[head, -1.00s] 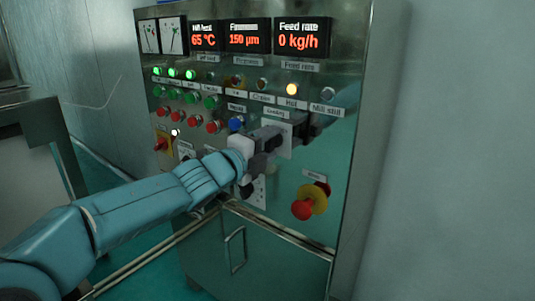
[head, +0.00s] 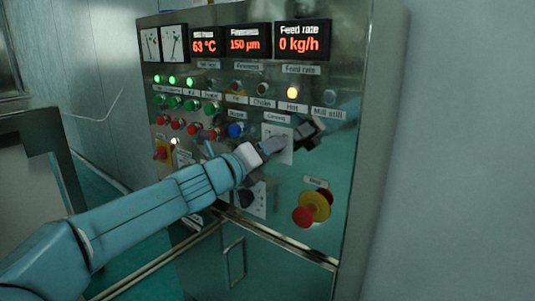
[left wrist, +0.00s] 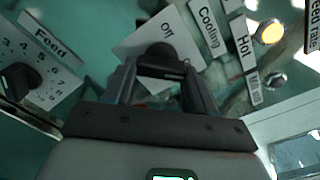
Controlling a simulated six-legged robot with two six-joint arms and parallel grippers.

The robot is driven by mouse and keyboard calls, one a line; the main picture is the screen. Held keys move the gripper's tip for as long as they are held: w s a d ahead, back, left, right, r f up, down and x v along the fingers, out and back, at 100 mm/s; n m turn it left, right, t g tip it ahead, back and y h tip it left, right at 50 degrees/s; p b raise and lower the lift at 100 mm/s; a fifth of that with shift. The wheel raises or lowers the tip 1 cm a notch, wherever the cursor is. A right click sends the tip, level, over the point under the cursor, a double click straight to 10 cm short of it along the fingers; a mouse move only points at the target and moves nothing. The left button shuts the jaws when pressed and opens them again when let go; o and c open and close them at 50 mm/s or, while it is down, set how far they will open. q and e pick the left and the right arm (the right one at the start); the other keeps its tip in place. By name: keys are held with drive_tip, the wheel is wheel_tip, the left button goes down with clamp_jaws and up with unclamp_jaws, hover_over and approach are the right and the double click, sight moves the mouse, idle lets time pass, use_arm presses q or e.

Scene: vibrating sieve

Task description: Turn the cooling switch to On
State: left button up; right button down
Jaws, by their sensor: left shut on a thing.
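The cooling switch is a black knob (left wrist: 162,58) on a white plate (head: 279,131), under the Cooling label (head: 276,119). In the left wrist view the knob lies between the two fingers, with the word Off (left wrist: 167,29) next to it. My left gripper (head: 280,143) is at this plate and shut on the knob; its fingers also show in the left wrist view (left wrist: 161,80). The gripper hides the knob in the head view, and I cannot tell exactly where it points. My right gripper is not in view.
The Feed dial (left wrist: 20,80) sits beside the cooling plate. A red emergency button (head: 303,216) on a yellow collar is below right. Several green and red buttons (head: 178,124) are to the left. The amber Hot lamp (head: 292,93) is lit.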

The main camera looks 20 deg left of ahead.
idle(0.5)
use_arm(q)
drive_tip(key=o, duration=1)
drive_tip(key=shift+o, duration=0.2)
drive_tip(key=v, duration=1.6)
drive_tip(key=shift+s+a, duration=0.1)
drive_tip(key=shift+s, duration=0.05)
